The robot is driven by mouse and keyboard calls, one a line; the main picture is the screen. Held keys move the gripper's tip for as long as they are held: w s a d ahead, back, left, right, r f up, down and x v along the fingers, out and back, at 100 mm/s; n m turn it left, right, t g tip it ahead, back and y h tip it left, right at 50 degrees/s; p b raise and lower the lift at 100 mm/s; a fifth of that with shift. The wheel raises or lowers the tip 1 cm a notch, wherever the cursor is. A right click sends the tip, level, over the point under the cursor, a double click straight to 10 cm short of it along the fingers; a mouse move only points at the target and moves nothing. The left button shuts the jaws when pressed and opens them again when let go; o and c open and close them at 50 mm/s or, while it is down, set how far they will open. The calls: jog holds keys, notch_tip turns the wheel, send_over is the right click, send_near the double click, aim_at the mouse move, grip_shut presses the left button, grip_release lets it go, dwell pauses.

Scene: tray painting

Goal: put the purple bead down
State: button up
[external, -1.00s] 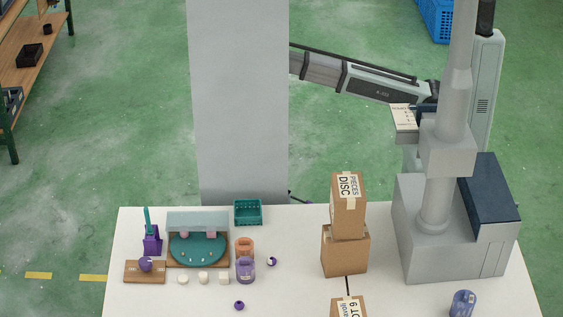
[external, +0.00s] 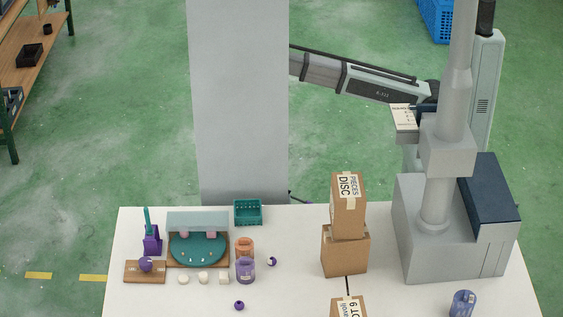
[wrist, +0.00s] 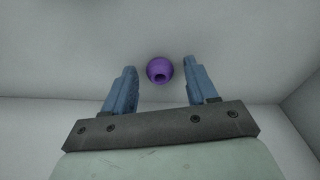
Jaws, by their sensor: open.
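In the wrist view a round purple bead (wrist: 159,70) with a dark hole lies between and slightly beyond the fingertips of my gripper (wrist: 160,66). The blue fingers are spread, with gaps to the bead on both sides. A purple bead (external: 239,305) with a dark hole rests on the white table near the front in the external view. I cannot tell for sure that it is the same bead. My gripper does not show in the external view; a grey column (external: 240,100) hides part of my arm.
A wooden board (external: 145,277) holds a purple round piece. Beside it are a teal tray (external: 198,262), an orange jar (external: 244,245), a purple jar (external: 245,271), several pale pieces and a green basket (external: 248,212). Cardboard boxes (external: 345,250) stand right of centre. Table between jars and boxes is mostly clear.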

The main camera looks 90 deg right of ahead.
notch_tip(320, 180, up, 12)
jog(key=s, duration=0.1)
jog(key=shift+s+d, duration=0.2)
dwell(0.3)
jog(key=shift+o, duration=0.4)
jog(key=shift+r, duration=0.1)
